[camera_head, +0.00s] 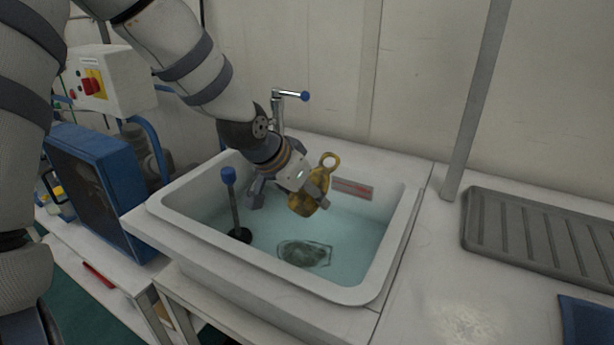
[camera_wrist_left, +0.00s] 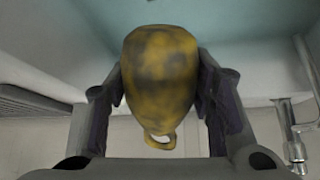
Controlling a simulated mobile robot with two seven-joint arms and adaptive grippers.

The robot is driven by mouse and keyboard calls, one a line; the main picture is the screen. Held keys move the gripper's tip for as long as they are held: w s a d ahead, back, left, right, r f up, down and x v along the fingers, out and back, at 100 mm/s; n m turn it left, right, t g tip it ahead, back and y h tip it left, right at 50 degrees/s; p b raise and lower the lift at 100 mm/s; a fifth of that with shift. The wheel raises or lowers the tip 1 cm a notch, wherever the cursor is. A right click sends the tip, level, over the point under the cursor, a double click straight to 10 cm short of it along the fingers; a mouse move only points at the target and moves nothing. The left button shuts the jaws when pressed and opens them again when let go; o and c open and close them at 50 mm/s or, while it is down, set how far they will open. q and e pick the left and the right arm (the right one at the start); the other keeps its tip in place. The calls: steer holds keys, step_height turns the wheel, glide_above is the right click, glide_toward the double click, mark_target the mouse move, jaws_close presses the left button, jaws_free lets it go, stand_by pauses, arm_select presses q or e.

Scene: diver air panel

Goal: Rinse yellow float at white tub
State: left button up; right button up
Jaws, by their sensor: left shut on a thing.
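The yellow float (camera_head: 306,203) is dirty with dark smudges and has a ring at its top end. My left gripper (camera_head: 312,190) is shut on it and holds it over the white tub (camera_head: 376,293), near the tub's back side. In the left wrist view the float (camera_wrist_left: 160,75) sits between the two fingers of the left gripper (camera_wrist_left: 160,95), its ring toward the palm. The tub holds bluish water (camera_head: 345,240), with a dark murky patch in it. I cannot tell whether the float's lower end touches the water. My right gripper is not in view.
A blue-topped upright rod (camera_head: 230,190) stands in the tub's left part. A tap with a blue-tipped lever (camera_head: 290,95) rises behind the tub. A grey ribbed tray (camera_head: 540,235) lies on the counter at right, beyond a grey post (camera_head: 478,100). A blue-framed box (camera_head: 95,190) stands at left.

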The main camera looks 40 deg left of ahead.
mark_target(315, 172)
arm_select(q)
step_height(315, 172, down, 10)
step_height(315, 172, down, 6)
steer(key=shift+s+f+b, duration=0.1)
steer(key=shift+s+b, duration=0.05)
steer(key=shift+b, duration=1)
steer(key=shift+f, duration=0.4)
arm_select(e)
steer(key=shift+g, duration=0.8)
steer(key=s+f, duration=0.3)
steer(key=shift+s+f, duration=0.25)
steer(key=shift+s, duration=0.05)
arm_select(q)
steer(key=shift+r, duration=0.1)
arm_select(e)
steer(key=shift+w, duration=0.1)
arm_select(q)
steer(key=r+p, duration=0.1)
steer(key=r, duration=0.2)
steer(key=r+p, duration=0.1)
steer(key=r, duration=0.2)
steer(key=shift+w+r, duration=0.2)
steer(key=shift+r, duration=8.5)
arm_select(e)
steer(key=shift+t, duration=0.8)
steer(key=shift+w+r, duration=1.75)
